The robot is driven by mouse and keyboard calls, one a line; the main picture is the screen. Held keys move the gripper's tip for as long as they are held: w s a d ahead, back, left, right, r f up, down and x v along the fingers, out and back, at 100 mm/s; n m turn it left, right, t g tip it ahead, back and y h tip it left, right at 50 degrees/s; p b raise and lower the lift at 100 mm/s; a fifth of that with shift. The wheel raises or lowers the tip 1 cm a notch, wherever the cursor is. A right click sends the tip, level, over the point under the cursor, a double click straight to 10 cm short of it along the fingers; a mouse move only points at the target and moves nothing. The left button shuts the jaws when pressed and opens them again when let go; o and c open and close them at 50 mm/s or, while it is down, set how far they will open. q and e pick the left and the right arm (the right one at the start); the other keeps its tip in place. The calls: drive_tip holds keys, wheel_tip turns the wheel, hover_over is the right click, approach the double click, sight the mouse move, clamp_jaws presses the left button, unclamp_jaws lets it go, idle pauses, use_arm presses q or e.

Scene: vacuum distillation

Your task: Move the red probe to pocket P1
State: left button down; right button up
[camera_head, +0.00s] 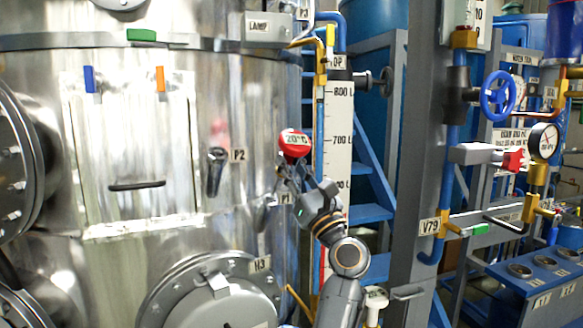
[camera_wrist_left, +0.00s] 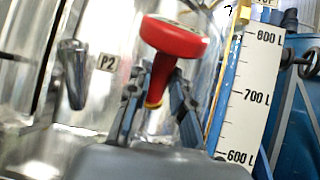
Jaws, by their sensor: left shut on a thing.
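The red probe (camera_head: 293,143) has a round head with a "20°C" face and stands roughly upright. My left gripper (camera_head: 288,180) is shut on its stem, below the head. In the left wrist view the red probe (camera_wrist_left: 174,40) rises between the two fingers of the left gripper (camera_wrist_left: 157,98). Pocket P1 (camera_head: 262,212) is on the tank wall beside its label, just below and left of the gripper, partly hidden. Pocket P2 (camera_head: 215,170) is a dark metal tube further left, and it also shows in the left wrist view (camera_wrist_left: 73,75). My right gripper is not in view.
The shiny steel tank (camera_head: 80,250) fills the left side, with a flanged port H3 (camera_head: 215,300) low down. A white litre scale (camera_head: 336,140) stands right of the probe. A grey post (camera_head: 425,130) and valve piping stand further right.

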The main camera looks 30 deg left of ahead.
use_arm(q)
drive_tip(key=shift+w+a+f+b, duration=0.1)
drive_tip(key=shift+a+f+b, duration=0.1)
drive_tip(key=shift+f+b, duration=0.15)
drive_tip(key=shift+w+a+f, duration=0.1)
drive_tip(key=shift+a+f, duration=0.05)
drive_tip(key=shift+f, duration=0.1)
drive_tip(key=shift+w+a+f+b, duration=0.25)
drive_tip(key=shift+a+f+b, duration=0.35)
drive_tip(key=shift+f+b, duration=0.45)
drive_tip(key=shift+w+a+f+b, duration=0.25)
drive_tip(key=shift+a+f+b, duration=0.3)
drive_tip(key=shift+f+b, duration=0.25)
drive_tip(key=shift+w+a+f+b, duration=0.25)
drive_tip(key=shift+a+f+b, duration=0.35)
drive_tip(key=shift+b, duration=0.35)
drive_tip(key=shift+w+a+f+b, duration=0.25)
drive_tip(key=shift+a+f+b, duration=0.2)
drive_tip(key=shift+f+b, duration=0.4)
drive_tip(key=c, duration=1.1)
unclamp_jaws()
drive_tip(key=shift+r, duration=0.1)
drive_tip(key=v, duration=1.2)
